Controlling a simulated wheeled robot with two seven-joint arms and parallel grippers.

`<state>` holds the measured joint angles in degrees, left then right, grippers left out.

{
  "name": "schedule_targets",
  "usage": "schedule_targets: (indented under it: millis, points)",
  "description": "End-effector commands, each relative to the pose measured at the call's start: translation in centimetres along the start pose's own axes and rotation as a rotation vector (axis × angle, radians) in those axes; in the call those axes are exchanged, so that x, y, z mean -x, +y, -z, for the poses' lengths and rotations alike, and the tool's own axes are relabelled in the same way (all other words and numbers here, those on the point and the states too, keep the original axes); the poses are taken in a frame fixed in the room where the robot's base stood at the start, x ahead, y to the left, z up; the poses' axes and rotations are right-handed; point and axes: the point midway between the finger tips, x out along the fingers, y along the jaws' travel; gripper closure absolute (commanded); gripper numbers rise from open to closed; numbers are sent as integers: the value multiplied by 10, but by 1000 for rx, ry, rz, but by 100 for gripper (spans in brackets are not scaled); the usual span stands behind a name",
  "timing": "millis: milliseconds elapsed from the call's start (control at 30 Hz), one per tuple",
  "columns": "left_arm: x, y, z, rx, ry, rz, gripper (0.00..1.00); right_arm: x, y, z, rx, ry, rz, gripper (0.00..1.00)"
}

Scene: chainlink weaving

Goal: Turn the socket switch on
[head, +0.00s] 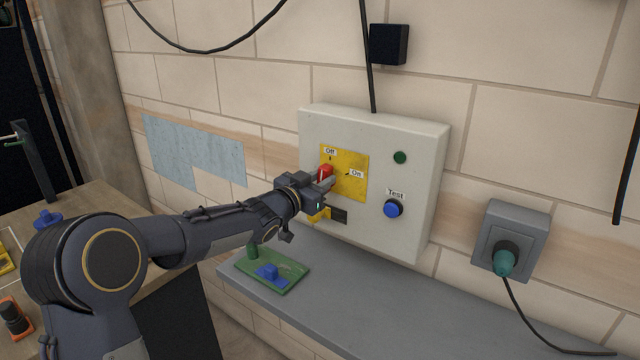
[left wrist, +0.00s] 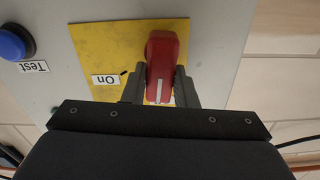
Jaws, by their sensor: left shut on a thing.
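The red rotary switch (head: 325,173) sits on a yellow plate (head: 352,185) on the grey-white wall box (head: 345,125). An "Off" label is above the switch and an "On" label to its right. My left gripper (head: 326,183) reaches in from the left and is shut on the switch handle. In the left wrist view the red handle (left wrist: 163,60) stands between my two fingers. The white line on the handle shows near its lower end there, and the "On" label (left wrist: 105,79) lies to the left, apart from it. My right gripper is not in view.
A blue "Test" button (head: 393,208) and a dark green light (head: 400,157) are on the box. Below is a grey ledge (head: 400,300) with a green board (head: 290,278). A grey socket with a teal plug (head: 503,261) is at the right.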

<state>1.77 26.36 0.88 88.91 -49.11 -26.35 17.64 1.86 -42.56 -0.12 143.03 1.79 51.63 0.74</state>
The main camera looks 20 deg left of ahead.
Motion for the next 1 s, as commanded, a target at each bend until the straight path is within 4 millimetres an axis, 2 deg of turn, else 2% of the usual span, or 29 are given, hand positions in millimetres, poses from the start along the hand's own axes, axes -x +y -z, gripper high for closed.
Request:
schedule_targets:
  millis: [33, 500, 1000]
  points:
    - [0, 1, -2, -32, 3, 1, 97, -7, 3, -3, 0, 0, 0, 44]
    - [0, 9, -5, -461, 3, 0, 97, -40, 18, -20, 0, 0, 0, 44]
    - [0, 13, -7, -839, 2, 1, 97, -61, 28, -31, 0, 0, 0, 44]
